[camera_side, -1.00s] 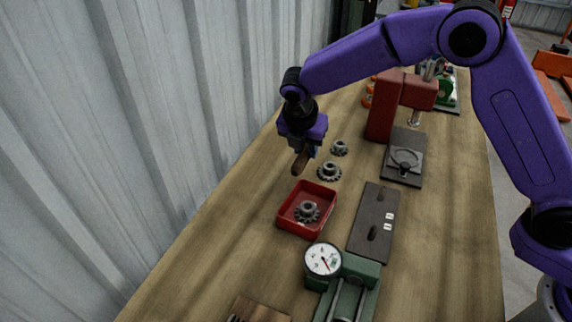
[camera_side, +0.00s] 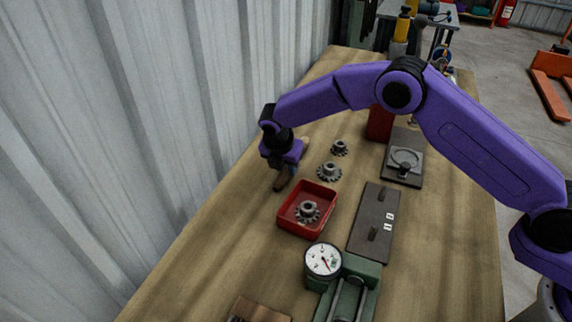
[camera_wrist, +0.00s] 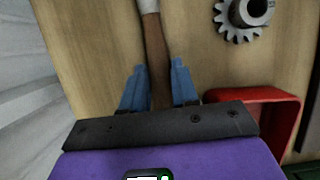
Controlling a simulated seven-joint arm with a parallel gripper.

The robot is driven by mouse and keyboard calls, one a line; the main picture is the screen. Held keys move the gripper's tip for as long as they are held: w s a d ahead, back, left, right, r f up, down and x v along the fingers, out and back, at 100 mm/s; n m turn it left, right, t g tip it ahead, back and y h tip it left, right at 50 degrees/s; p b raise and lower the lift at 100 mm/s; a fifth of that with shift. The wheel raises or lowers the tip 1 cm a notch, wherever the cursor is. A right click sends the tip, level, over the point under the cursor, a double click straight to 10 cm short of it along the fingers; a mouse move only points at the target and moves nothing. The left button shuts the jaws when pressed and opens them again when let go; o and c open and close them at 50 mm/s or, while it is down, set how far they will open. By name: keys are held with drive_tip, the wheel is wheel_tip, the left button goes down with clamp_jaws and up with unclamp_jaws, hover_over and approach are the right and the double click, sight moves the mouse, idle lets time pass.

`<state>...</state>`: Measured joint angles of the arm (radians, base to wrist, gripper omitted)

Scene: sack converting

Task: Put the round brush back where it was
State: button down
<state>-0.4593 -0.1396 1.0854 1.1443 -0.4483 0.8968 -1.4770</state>
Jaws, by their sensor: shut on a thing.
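The round brush has a brown handle (camera_wrist: 155,48) and a pale end, which shows at the top edge of the wrist view. My gripper (camera_wrist: 159,78) has its blue fingers on either side of the handle and is shut on it. In the side view, my gripper (camera_side: 287,173) is low over the left side of the bench, close to the wall. The brown part of the brush (camera_side: 281,182) points toward the camera, and a pale part shows behind the gripper. I cannot tell whether the brush touches the bench.
A red tray (camera_side: 284,222) with a gear inside is close on the right. Two loose gears (camera_side: 329,172) (camera_side: 339,148) lie behind it. A dark plate with pegs (camera_side: 366,217) and a dial gauge (camera_side: 323,260) are further right and nearer the camera. The corrugated wall (camera_side: 150,120) borders the left.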

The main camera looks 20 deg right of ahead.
drive_tip(key=shift+f, duration=0.15)
drive_tip(key=c, duration=0.9)
unclamp_jaws()
drive_tip(key=shift+o, duration=0.2)
drive_tip(key=v, duration=1.2)
drive_tip(key=shift+r, duration=0.2)
